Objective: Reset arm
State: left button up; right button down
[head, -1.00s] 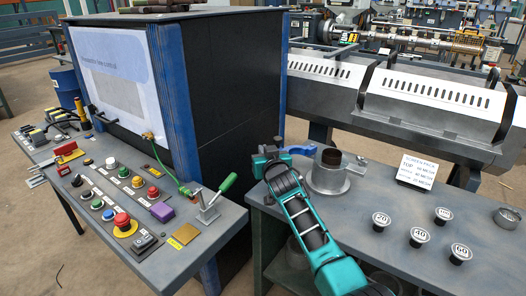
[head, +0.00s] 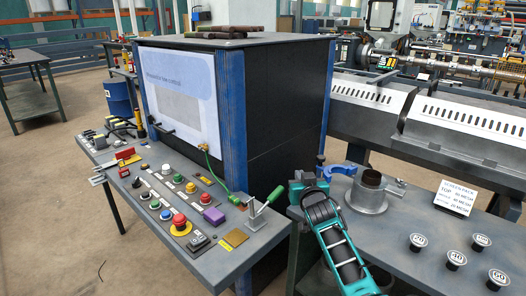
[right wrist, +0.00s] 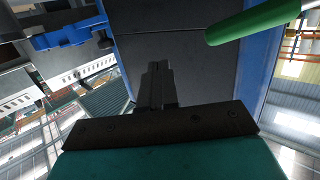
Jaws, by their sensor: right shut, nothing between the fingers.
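My right arm (head: 335,235), teal and black, reaches up from the bottom of the head view to the gap between the control desk and the grey bench. Its gripper is at the far end, and the fingertips are hard to make out there. In the right wrist view the gripper (right wrist: 155,75) has its dark fingers together with nothing between them, in front of the dark cabinet side. My left gripper is in neither view.
A green-handled lever (head: 264,210) on the control desk (head: 203,262) stands left of my right gripper. A blue clamp-like part (head: 340,170) and a grey flanged cylinder (head: 369,193) are at its right. The tall cabinet (head: 285,110) rises behind. Several numbered discs (head: 456,259) sit on the bench.

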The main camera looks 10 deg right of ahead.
pick_arm(q)
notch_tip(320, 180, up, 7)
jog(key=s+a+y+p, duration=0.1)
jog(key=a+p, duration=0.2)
jog(key=p, duration=0.8)
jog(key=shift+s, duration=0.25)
pick_arm(e)
jog(key=s+a+f+n+g+y, duration=0.1)
jog(key=s+a+f, duration=0.1)
jog(key=s, duration=1)
jog(key=s+a+f+n+g+y, duration=0.1)
jog(key=s+a+f+g, duration=0.1)
jog(key=s, duration=1.1)
jog(key=s+a+f+n+g+y, duration=0.2)
jog(key=s+a+f, duration=0.1)
jog(key=s, duration=1)
jog(key=shift+s+a+f, duration=0.15)
jog(key=shift+a, duration=0.6)
